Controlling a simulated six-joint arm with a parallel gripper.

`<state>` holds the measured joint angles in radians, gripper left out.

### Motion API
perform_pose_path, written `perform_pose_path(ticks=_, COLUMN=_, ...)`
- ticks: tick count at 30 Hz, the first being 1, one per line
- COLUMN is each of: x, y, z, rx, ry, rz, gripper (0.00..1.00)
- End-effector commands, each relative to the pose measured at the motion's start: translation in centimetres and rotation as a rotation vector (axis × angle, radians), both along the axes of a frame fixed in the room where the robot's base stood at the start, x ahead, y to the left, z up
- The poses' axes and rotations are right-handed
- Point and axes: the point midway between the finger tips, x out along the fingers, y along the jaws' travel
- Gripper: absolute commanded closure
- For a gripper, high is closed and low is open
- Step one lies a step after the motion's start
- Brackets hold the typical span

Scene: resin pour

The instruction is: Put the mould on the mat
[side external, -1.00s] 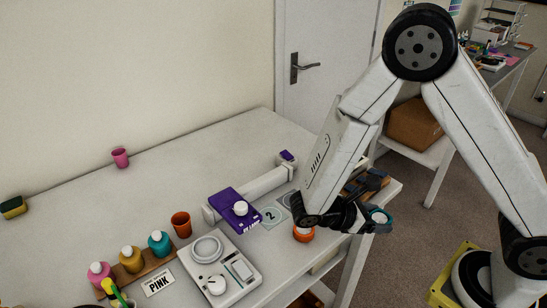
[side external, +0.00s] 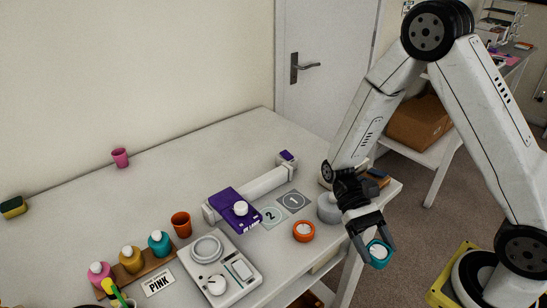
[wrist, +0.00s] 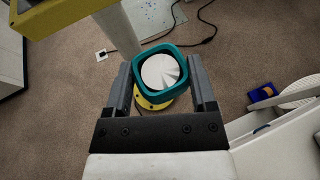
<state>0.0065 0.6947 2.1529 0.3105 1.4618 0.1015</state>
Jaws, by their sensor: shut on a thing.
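My gripper (side external: 377,243) is shut on a teal, rounded-square mould (side external: 380,265), one finger on each side. It holds the mould off the table's front right edge, tilted, with its pale inside facing the side camera. In the wrist view the mould (wrist: 138,76) sits between the fingertips, and a pale faceted surface shows inside its rim. Two flat marked mats lie on the table: a grey one marked 1 (side external: 293,201) and a pale green one marked 2 (side external: 272,217). Both are left of my gripper.
An orange round piece (side external: 304,232) and a grey-white round container (side external: 328,208) stand between the mats and my gripper. A purple device (side external: 235,209), a scale (side external: 220,268), an orange cup (side external: 181,225) and several bottles (side external: 131,259) stand further left.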

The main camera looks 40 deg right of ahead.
Motion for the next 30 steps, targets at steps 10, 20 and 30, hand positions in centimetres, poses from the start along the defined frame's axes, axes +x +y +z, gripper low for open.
perform_pose_path(ticks=10, x=3.6, y=2.3, z=1.4, rx=0.0, ry=-0.002, rz=-0.48, gripper=0.85)
perform_pose_path(ticks=20, x=9.0, y=2.6, z=3.4, rx=0.0, ry=-0.002, rz=-0.928, gripper=0.85)
perform_pose_path(ticks=30, x=12.9, y=1.4, z=4.9, rx=-0.001, ry=0.001, rz=-1.206, gripper=0.85)
